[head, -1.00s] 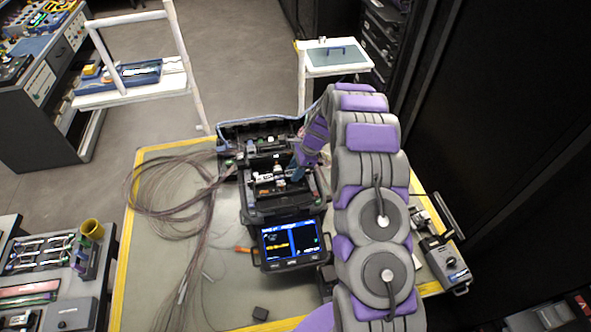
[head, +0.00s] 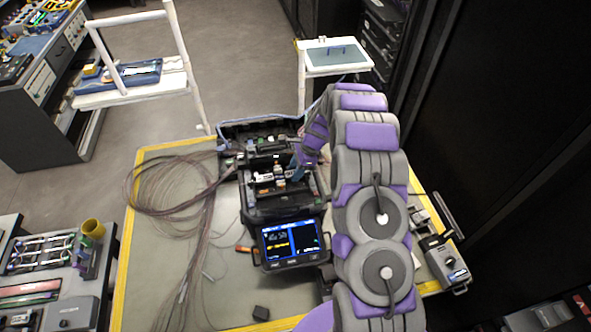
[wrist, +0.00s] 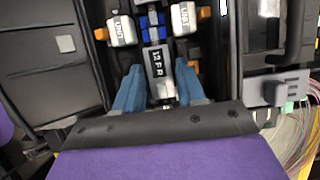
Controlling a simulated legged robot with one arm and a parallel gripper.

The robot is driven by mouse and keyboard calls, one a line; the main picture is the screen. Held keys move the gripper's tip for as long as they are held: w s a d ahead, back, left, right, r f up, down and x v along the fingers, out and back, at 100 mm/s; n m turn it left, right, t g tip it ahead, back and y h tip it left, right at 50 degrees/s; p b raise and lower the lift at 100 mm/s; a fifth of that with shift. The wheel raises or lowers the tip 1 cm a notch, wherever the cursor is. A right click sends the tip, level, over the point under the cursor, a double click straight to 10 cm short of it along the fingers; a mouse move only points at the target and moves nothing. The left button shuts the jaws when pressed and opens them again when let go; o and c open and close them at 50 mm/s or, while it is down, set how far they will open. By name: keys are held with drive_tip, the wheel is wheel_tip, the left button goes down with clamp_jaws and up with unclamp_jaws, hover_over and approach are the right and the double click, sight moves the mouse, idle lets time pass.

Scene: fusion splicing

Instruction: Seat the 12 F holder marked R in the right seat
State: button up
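The grey holder marked "12 F R" (wrist: 160,71) shows in the wrist view between the two blue fingers of my gripper (wrist: 159,82). The fingertips appear to touch its two long sides. It lies in line with the splicer's central blue and grey parts (wrist: 152,27). I cannot tell whether it rests fully on the seat. In the head view my gripper (head: 299,172) reaches down at the right side of the black splicer (head: 285,212), whose lid is open. The holder cannot be made out there.
White blocks (wrist: 122,31) with orange ends flank the splicer's middle. The lit screen (head: 292,241) faces the front. Loose fibres (head: 165,200) lie on the mat to the left. A grey tool (head: 445,260) stands at the right edge.

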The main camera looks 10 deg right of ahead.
drive_tip(key=shift+o, duration=0.4)
drive_tip(key=p+v, duration=0.1)
drive_tip(key=v, duration=1.6)
drive_tip(key=shift+d, duration=0.15)
